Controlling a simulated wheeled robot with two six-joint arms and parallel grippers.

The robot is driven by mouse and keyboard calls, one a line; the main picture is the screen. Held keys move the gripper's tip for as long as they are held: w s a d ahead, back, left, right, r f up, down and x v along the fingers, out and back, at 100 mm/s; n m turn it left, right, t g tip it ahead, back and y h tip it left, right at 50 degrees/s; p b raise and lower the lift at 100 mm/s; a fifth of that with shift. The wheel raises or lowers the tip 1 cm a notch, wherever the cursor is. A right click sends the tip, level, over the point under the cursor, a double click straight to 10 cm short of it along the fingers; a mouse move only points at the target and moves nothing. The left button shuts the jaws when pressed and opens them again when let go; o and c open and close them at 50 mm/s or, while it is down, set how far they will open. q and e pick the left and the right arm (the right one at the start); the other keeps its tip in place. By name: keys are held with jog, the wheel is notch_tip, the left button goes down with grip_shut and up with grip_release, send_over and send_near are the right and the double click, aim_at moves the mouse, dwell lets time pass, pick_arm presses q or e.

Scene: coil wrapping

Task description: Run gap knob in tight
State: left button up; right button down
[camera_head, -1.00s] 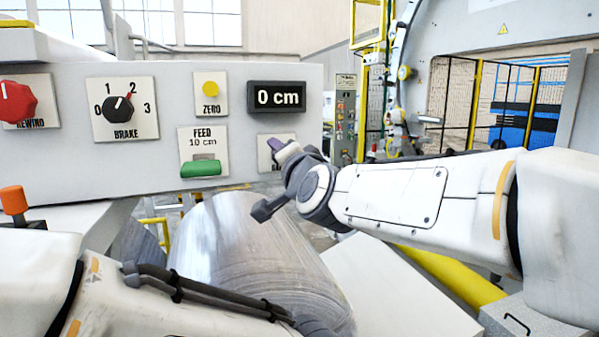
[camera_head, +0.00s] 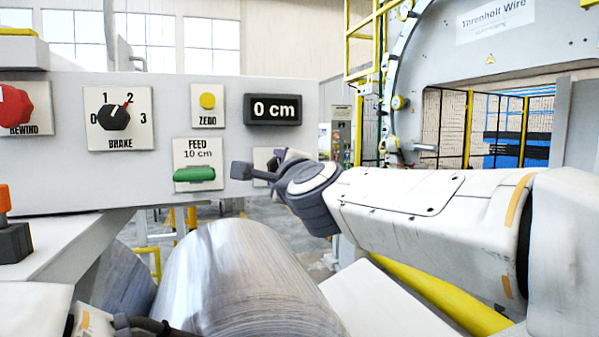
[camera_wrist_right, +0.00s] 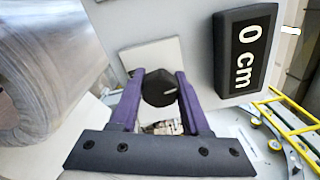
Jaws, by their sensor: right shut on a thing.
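The gap knob (camera_wrist_right: 160,88) is a dark round knob with a pale pointer line on a light plate, seen in the right wrist view. My right gripper (camera_wrist_right: 161,80) has its two purple fingers on either side of the knob and is shut on it. In the head view my right gripper (camera_head: 277,166) is at the panel's lower right and covers the knob and most of its plate (camera_head: 262,157). My left gripper is out of view. The black display (camera_head: 274,109) above the plate reads 0 cm.
The panel also carries a red rewind knob (camera_head: 15,108), a black brake knob (camera_head: 114,117), a yellow zero button (camera_head: 207,101) and a green feed lever (camera_head: 194,174).

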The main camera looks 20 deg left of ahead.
jog(key=shift+f+m, duration=0.15)
jog(key=shift+m, duration=0.85)
jog(key=shift+c, duration=1.8)
grip_release()
jog(key=b+v, duration=0.1)
jog(key=v, duration=0.9)
jog(key=shift+s, duration=0.2)
jog(key=shift+d, duration=0.1)
